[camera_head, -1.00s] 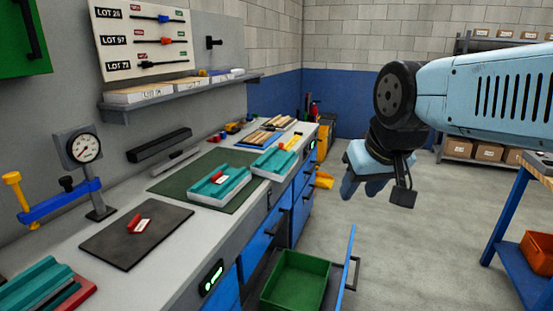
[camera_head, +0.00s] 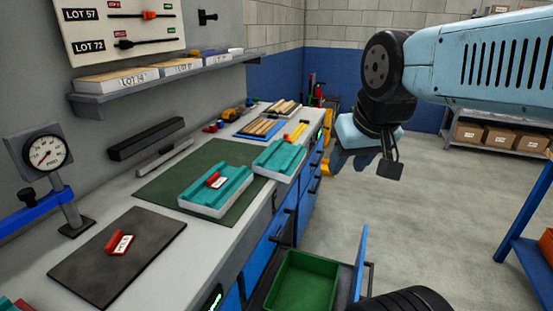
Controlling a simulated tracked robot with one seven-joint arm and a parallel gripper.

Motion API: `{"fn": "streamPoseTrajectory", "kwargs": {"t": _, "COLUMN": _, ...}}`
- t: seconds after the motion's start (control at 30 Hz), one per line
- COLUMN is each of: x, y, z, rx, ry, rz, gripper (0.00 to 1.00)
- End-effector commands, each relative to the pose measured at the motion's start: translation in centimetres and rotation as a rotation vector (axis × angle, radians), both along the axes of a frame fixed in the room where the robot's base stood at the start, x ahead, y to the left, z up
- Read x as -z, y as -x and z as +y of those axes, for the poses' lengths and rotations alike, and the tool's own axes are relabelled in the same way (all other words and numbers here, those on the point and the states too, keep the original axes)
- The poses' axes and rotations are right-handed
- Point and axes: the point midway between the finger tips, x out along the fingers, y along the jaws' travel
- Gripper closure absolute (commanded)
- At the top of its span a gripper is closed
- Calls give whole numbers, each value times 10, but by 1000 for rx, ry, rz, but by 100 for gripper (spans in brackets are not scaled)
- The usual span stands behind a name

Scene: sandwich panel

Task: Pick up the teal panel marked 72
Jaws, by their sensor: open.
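Two teal panels with white lower edges are on the workbench. The nearer teal panel (camera_head: 232,196) lies on the green mat (camera_head: 165,187) with a red and white tag (camera_head: 214,180) on it. The farther teal panel (camera_head: 280,157) lies at the mat's right edge. I cannot read the number 72 on either panel. My gripper (camera_head: 352,163) hangs in the air to the right of the bench, over the floor, apart from both panels. It is open and empty; its fingers are partly hidden by their angle.
A dark mat (camera_head: 85,267) with a red and white tag stands nearer. A dial gauge (camera_head: 47,151) stands at left. An open drawer with a green bin (camera_head: 303,282) juts out below the bench. A board above lists LOT 57 and LOT 72.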

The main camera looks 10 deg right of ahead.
Motion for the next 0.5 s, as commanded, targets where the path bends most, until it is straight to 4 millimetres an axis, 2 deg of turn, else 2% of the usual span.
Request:
{"fn": "streamPoseTrajectory", "kwargs": {"t": 0.03, "x": 0, "y": 0, "z": 0, "rx": 0, "ry": 0, "rz": 0, "gripper": 52}}
{"fn": "streamPoseTrajectory", "kwargs": {"t": 0.1, "x": -2, "y": -3, "z": 0, "rx": 4, "ry": -2, "rz": 1, "gripper": 45}}
{"fn": "streamPoseTrajectory", "kwargs": {"t": 0.27, "x": -11, "y": -25, "z": 3, "rx": 28, "ry": -15, "rz": 9, "gripper": 45}}
{"fn": "streamPoseTrajectory", "kwargs": {"t": 0.5, "x": -29, "y": -92, "z": 4, "rx": 110, "ry": -51, "rz": 26, "gripper": 45}}
